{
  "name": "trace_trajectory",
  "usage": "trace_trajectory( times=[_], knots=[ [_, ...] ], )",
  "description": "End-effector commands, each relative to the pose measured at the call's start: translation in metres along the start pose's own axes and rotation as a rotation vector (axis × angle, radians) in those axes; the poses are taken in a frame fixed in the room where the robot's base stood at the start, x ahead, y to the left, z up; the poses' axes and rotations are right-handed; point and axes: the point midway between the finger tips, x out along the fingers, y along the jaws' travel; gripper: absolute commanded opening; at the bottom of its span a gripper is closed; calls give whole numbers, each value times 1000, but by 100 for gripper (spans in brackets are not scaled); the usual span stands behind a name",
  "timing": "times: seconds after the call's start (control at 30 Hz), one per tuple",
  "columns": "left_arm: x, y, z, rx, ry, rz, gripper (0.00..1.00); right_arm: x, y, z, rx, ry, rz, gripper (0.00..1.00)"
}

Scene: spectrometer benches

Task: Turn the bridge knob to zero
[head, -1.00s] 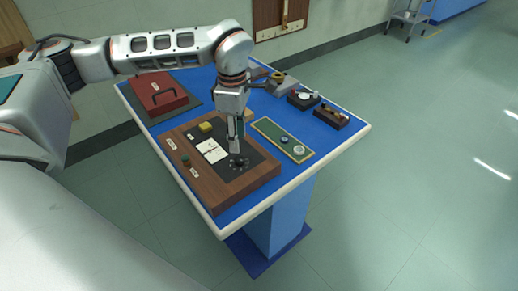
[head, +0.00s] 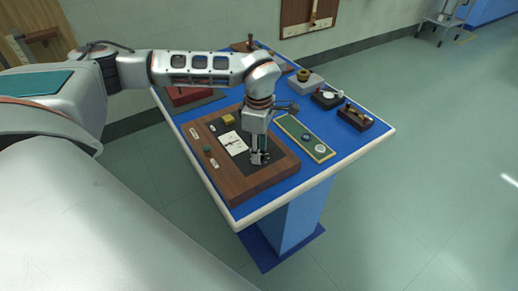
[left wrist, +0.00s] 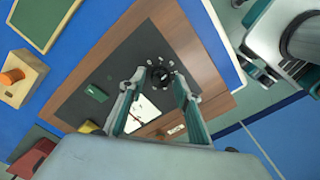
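The bridge is a brown wooden box (head: 233,187) with a dark top panel, on the blue table. Its black round knob (left wrist: 160,76), with pale marks around it, shows in the left wrist view. In the head view the knob is mostly hidden by my left gripper (head: 260,158). That gripper points down over the knob. In the left wrist view its two fingers (left wrist: 160,82) are apart, with the knob between the tips. I cannot tell whether they touch it. The knob's pointer is too small to read. My right gripper does not show.
The panel also bears a white meter card (head: 233,143), a yellow block (head: 228,119) and a small green button (head: 207,149). A green board (head: 318,148) lies right of the bridge. A red case (head: 185,97) and several small instruments stand farther back.

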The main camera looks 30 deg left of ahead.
Motion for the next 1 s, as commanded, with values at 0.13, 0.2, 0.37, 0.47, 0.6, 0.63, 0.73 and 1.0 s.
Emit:
trace_trajectory(
  times=[0.13, 0.2, 0.37, 0.47, 0.6, 0.63, 0.73, 1.0],
  knots=[
    [0, 0, 0, 0, 0, 0, 0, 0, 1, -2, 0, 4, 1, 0],
    [0, 0, 0, 0, 0, 0, 0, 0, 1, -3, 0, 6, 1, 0],
    [0, 0, 0, -8, 0, 0, 0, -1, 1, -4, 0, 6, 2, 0],
    [0, 0, 0, -28, 0, 0, 0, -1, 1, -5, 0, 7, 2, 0],
    [-1, 0, 0, -87, 0, -1, 0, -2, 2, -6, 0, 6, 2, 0],
    [-1, -1, 0, -105, 0, -1, 0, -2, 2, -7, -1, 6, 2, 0],
    [-1, -1, 0, -175, 0, -1, 0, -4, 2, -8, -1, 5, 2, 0],
    [-1, -2, 1, -421, -1, -2, 0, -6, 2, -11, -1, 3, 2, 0]
  ],
)
